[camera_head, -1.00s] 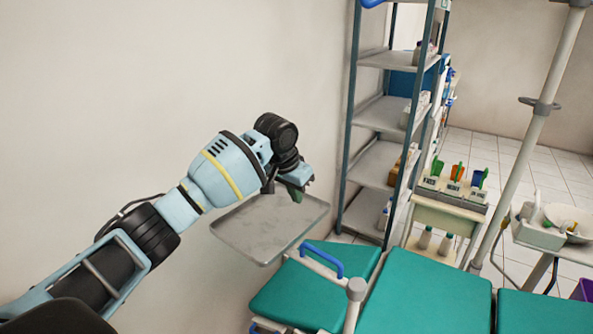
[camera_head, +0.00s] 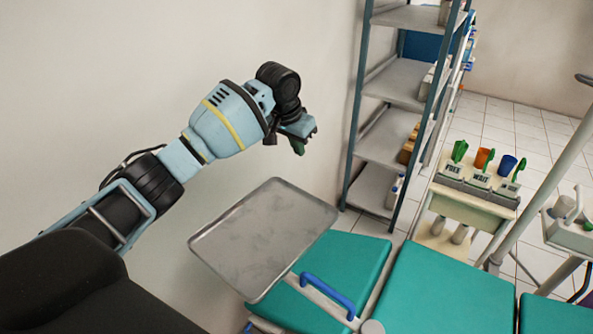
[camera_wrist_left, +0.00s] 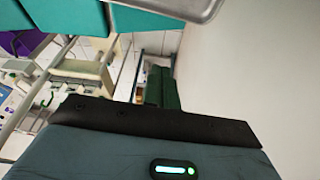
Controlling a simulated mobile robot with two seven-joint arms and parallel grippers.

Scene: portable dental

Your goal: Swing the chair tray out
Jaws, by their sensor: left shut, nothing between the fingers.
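The chair tray (camera_head: 262,240) is a flat grey metal tray with a raised rim, on an arm with a blue handle (camera_head: 328,296) at its near right. It extends over the left end of the green dental chair (camera_head: 440,290). My left gripper (camera_head: 299,148) is above and beyond the tray's far edge, apart from it, shut and empty, with its green fingers pointing down. In the left wrist view the green fingers (camera_wrist_left: 162,88) are together, and a corner of the tray (camera_wrist_left: 185,8) shows at the top. My right gripper is not in view.
A metal shelf rack (camera_head: 400,80) stands behind, right of my left gripper. A small cabinet with labelled bins and cups (camera_head: 478,185) stands further right. A pale slanted pole (camera_head: 545,190) rises at the right. A bare wall lies behind my left arm.

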